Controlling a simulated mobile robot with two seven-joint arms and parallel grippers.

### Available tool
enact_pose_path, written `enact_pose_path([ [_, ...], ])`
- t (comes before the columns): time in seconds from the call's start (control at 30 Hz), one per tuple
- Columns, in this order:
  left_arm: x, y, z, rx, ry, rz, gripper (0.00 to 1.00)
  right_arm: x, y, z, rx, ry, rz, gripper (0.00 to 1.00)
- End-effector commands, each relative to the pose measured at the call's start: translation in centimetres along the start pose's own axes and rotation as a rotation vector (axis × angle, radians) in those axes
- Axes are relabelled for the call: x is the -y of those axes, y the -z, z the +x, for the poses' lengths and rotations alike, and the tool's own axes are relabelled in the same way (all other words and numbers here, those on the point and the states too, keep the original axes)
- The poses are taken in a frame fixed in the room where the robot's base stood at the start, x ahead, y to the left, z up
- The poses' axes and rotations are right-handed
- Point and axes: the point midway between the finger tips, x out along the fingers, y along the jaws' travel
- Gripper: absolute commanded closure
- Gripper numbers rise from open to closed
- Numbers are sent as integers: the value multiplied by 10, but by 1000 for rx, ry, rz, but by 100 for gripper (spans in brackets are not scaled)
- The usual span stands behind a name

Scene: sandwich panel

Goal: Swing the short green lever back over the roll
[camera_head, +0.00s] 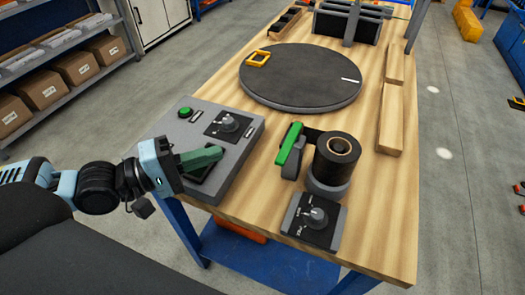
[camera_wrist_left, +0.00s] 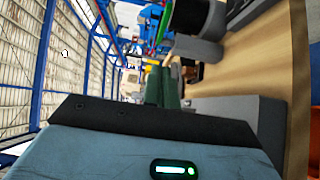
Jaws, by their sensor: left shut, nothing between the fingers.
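The short green lever (camera_head: 289,144) stands at the left of the roll, on a dark bracket. It is beside the roll, not over it. The black roll (camera_head: 336,160) sits upright on a grey round base on the bench. My left gripper (camera_head: 212,154) has green fingers, is shut and empty, and is over the grey control box, left of the lever and apart from it. In the left wrist view the shut fingers (camera_wrist_left: 162,86) point toward the dark roll (camera_wrist_left: 192,16) and the green lever (camera_wrist_left: 162,24). My right gripper is not in view.
The grey control box (camera_head: 182,122) has a green button and a dial. A smaller dial box (camera_head: 313,220) stands in front of the roll. Wooden blocks (camera_head: 391,118) line the right edge.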

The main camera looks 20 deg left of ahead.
Motion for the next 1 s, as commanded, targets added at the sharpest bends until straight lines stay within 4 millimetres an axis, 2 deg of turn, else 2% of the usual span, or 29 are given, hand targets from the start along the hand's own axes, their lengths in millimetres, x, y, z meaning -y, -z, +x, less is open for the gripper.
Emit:
enact_pose_path([
  [0.23,-3,0,21,2,-8,0,100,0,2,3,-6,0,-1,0],
  [0.67,-5,-1,71,3,-8,1,100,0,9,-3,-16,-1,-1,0],
  [1.0,-4,-23,90,3,-5,1,100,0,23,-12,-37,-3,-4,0],
])
